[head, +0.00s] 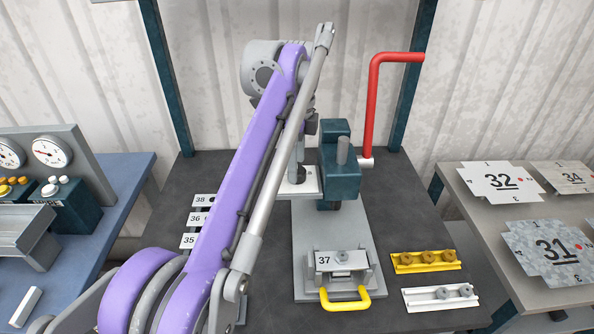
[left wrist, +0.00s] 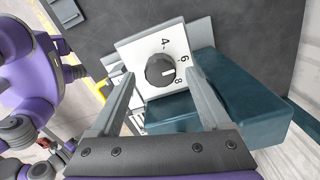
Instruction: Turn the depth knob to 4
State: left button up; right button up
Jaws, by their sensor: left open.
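The depth knob (left wrist: 160,70) is dark and round, on a white dial plate (left wrist: 135,48) marked 4, 6 and 8. Its white pointer mark faces the side between 6 and 8. In the head view the dial plate (head: 306,184) is partly hidden by my left arm, and I cannot make out the knob there. My left gripper (head: 298,166) points down over the plate. In the left wrist view its fingers (left wrist: 161,72) are apart, one on each side of the knob; I cannot tell whether they touch it. My right gripper is not in view.
The teal bender head (head: 341,165) with a red crank handle (head: 375,100) stands just right of the plate. A die block labelled 37 with a yellow handle (head: 345,304) sits in front. Yellow (head: 425,268) and white (head: 440,303) racks lie at right. Numbered plates (head: 195,219) lie left.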

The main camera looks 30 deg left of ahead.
pick_arm(q)
jog(key=shift+f, duration=0.8)
grip_shut()
